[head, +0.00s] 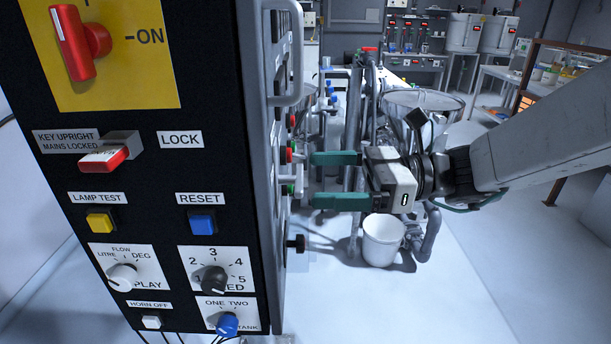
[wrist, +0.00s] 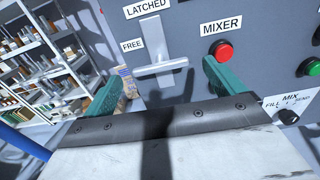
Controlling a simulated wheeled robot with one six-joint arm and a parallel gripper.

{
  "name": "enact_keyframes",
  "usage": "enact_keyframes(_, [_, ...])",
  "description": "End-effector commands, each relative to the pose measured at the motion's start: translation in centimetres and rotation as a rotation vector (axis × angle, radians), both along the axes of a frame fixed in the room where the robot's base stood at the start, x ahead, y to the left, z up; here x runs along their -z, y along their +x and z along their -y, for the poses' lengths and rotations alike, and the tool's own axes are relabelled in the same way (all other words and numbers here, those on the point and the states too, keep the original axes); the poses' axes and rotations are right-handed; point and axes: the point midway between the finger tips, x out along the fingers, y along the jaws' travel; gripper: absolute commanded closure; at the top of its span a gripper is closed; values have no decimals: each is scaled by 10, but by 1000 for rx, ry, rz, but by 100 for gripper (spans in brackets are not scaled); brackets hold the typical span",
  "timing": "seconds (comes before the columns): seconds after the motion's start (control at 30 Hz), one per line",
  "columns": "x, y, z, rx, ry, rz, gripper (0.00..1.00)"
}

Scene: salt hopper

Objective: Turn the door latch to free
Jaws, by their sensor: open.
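The door latch (wrist: 163,66) shows in the wrist view on a grey panel, a pale upright plate with a bar lying roughly crosswise. The left end of the bar is just below the FREE label (wrist: 132,45); the LATCHED label (wrist: 147,8) is above the plate. My gripper (head: 318,180) is open, its green fingers pointing at the side face of the dark cabinet in the head view. In the wrist view the fingers are on either side of the latch, apart from it.
The cabinet front (head: 150,190) has switches and knobs. A white bucket (head: 382,240) stands on the floor below my gripper. Open floor lies to the right.

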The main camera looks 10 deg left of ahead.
Motion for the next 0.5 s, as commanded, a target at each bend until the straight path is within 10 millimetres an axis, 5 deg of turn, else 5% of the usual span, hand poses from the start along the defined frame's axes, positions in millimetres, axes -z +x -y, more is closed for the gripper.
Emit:
enact_keyframes(0.2, [0, 7, 27, 1, 0, -1, 5])
enact_keyframes(0.5, [0, 7, 31, -1, 0, -1, 5])
